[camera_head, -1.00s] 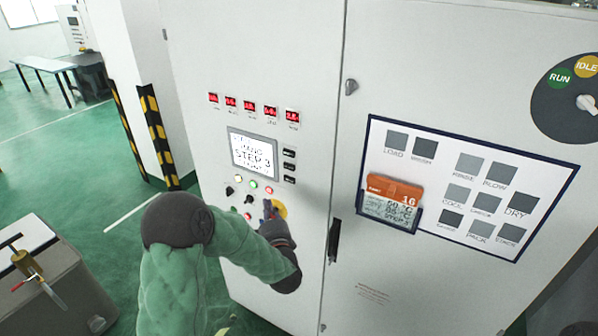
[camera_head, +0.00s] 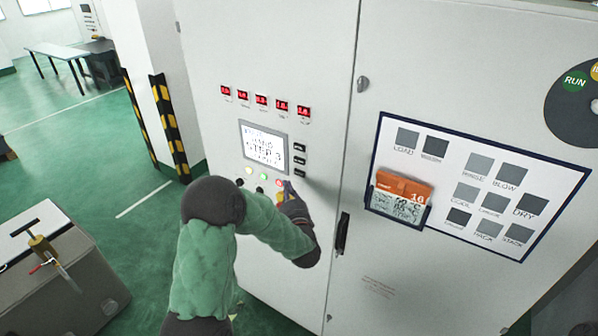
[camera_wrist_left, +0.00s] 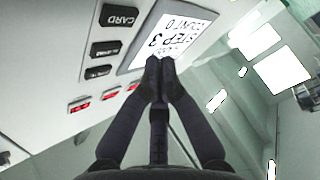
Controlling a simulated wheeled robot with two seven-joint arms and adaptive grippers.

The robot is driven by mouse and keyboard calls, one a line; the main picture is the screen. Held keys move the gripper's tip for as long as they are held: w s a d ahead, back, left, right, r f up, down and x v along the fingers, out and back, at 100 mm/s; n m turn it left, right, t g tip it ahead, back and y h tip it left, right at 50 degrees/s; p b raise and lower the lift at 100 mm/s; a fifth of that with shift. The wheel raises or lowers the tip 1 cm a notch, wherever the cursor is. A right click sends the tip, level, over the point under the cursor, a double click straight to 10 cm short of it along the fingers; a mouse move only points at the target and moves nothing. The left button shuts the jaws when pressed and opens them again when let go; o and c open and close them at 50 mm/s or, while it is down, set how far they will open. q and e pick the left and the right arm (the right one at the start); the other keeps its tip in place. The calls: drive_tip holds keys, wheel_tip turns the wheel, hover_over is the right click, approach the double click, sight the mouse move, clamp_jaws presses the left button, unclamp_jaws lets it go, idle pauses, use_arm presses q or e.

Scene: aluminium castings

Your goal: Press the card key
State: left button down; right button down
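The card key (camera_wrist_left: 121,17) is a black key marked CARD in the left wrist view, where the panel appears upside down. In the head view it is the lowest of three black keys (camera_head: 298,173) right of the screen (camera_head: 263,146). My left gripper (camera_head: 287,187) is just below that key, near the lower right of the screen. In the left wrist view its fingertips (camera_wrist_left: 160,68) are together with nothing between them, overlapping the screen's edge. I cannot tell whether they touch the panel. My right gripper is not in view.
Round buttons sit below the screen, partly hidden by my left arm. Red displays (camera_head: 261,100) are above it. A card holder with an orange card (camera_head: 403,190) and a label board (camera_head: 487,168) are on the right door. A grey box (camera_head: 60,285) stands lower left.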

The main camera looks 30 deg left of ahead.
sight(299, 173)
use_arm(q)
drive_tip(key=shift+w+d+b, duration=0.15)
drive_tip(key=shift+w+b, duration=0.55)
drive_tip(key=shift+w, duration=1.25)
drive_tip(key=shift+w+b, duration=0.4)
drive_tip(key=shift+b, duration=0.25)
